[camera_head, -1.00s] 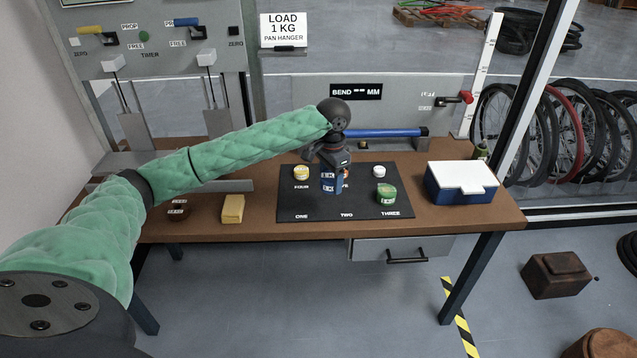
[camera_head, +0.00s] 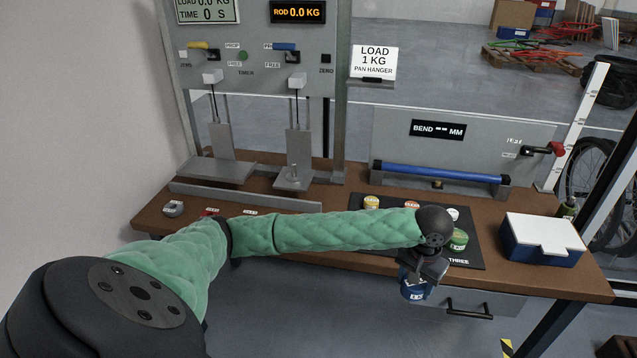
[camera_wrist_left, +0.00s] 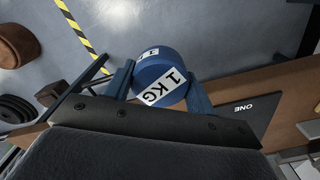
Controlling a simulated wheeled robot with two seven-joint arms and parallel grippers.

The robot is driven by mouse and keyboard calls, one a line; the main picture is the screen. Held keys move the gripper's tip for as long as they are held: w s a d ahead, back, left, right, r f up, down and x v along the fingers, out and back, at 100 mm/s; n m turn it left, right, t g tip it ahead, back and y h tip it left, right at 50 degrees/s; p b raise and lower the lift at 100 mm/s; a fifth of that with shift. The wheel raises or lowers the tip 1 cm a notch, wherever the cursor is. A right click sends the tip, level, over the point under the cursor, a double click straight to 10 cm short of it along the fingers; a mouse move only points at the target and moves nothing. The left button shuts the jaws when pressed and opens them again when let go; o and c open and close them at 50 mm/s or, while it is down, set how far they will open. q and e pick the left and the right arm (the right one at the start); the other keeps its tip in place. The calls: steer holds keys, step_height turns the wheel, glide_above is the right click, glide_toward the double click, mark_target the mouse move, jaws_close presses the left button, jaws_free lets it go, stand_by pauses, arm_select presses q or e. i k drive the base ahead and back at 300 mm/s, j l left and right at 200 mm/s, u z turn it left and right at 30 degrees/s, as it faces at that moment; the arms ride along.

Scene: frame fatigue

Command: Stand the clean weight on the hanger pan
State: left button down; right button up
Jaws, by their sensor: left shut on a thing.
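A blue weight (camera_head: 414,290) marked 1 KG is in my left gripper (camera_head: 422,270), held in front of the bench's front edge. The left wrist view shows the weight (camera_wrist_left: 165,72) between the two blue fingers (camera_wrist_left: 160,88), its label facing the camera, with floor behind. To the left on the bench are two grey pans under rods: a left pan (camera_head: 222,172) and a right pan (camera_head: 292,181) with a small peg. Both look empty; I cannot tell which is the hanger pan. My right gripper is not in view.
My left arm crosses the bench front, partly hiding the black mat (camera_head: 475,257) with several small pots. A low grey rail (camera_head: 245,198) runs before the pans. A blue box with white lid (camera_head: 543,238) stands right. A blue rod (camera_head: 440,173) lies across supports behind.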

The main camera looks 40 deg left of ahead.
mark_target(217, 169)
steer(key=u, duration=1.1)
